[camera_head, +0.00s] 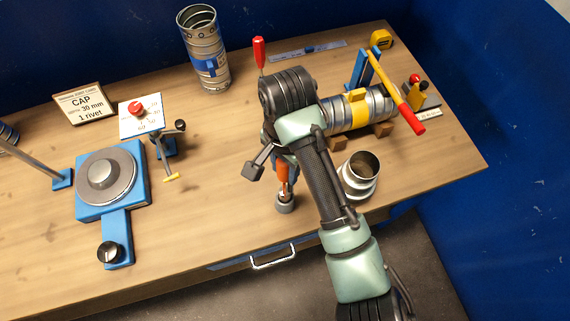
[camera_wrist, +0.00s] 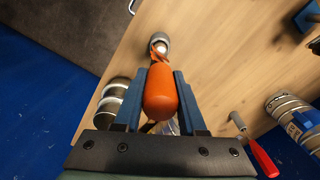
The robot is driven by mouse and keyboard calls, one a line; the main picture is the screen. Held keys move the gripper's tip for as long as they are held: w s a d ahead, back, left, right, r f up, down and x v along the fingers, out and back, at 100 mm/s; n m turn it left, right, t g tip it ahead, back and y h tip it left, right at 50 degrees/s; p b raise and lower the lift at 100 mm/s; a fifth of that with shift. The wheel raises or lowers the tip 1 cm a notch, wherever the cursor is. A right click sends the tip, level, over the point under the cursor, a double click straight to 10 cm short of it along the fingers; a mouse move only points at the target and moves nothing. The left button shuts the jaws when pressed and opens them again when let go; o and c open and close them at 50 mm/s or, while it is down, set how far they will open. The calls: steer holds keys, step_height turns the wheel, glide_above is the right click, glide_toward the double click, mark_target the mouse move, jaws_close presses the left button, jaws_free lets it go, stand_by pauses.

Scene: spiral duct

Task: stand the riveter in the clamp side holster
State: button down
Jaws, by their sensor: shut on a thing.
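The riveter is an orange tool (camera_head: 283,172), held nose down under my wrist in the head view. Its orange handle (camera_wrist: 161,92) fills the space between the blue fingers in the wrist view. My gripper (camera_wrist: 164,76) is shut on it. The riveter's metal nose is at the mouth of a small grey round cup (camera_head: 285,205) near the bench's front edge; the cup also shows in the wrist view (camera_wrist: 159,38). I cannot tell how deep the nose sits in it. The blue clamp (camera_head: 364,70) with a red and yellow lever (camera_head: 402,95) stands at the right.
A metal duct (camera_head: 345,112) lies on wooden blocks by the clamp. A short duct piece (camera_head: 360,172) stands right of my arm, close to it. A red-handled tool (camera_head: 259,52) stands behind my wrist.

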steer(key=shift+f+b, duration=0.4)
steer(key=shift+f, duration=0.4)
steer(key=shift+c, duration=2)
jaws_free()
step_height(320, 180, up, 12)
steer(key=p, duration=0.5)
steer(key=shift+w+d+f, duration=0.1)
steer(key=shift+d+f, duration=0.05)
steer(key=shift+f, duration=0.1)
steer(key=shift+r, duration=0.75)
